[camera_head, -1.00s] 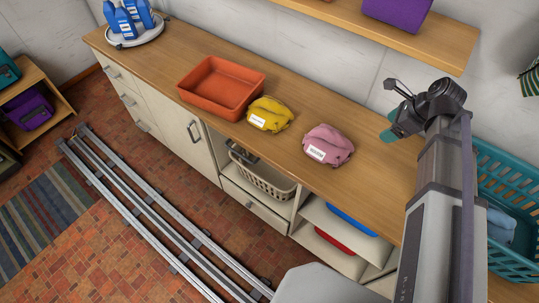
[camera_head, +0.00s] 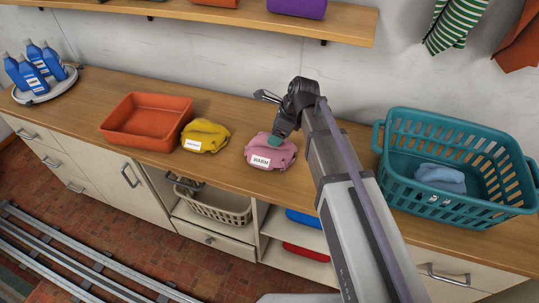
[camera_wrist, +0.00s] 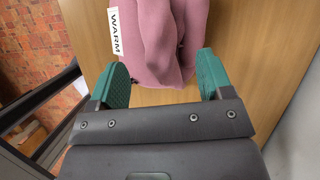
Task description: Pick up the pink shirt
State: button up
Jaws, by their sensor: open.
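The pink shirt (camera_head: 268,153) lies folded in a bundle on the wooden counter, with a white label reading WARM on its front. In the wrist view the pink shirt (camera_wrist: 160,40) fills the upper middle, with its near end just ahead of and between the green fingertips. My gripper (camera_wrist: 163,75) is open and empty, one finger toward each side of the shirt. In the head view my gripper (camera_head: 275,141) is at the shirt's back right and overlaps it in the picture. I cannot tell whether a finger touches the cloth.
A yellow folded cloth (camera_head: 205,136) sits left of the shirt, and an orange tray (camera_head: 115,128) is farther left. A teal basket (camera_head: 458,197) holding a blue cloth (camera_head: 440,177) stands on the right. A shelf (camera_head: 345,22) runs above the counter.

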aim_at(270, 147)
jog(key=b+x, duration=0.2)
jog(key=x, duration=0.2)
jog(key=shift+f+b, duration=0.15)
jog(key=shift+b, duration=0.15)
jog(key=shift+r, duration=0.25)
grip_shut()
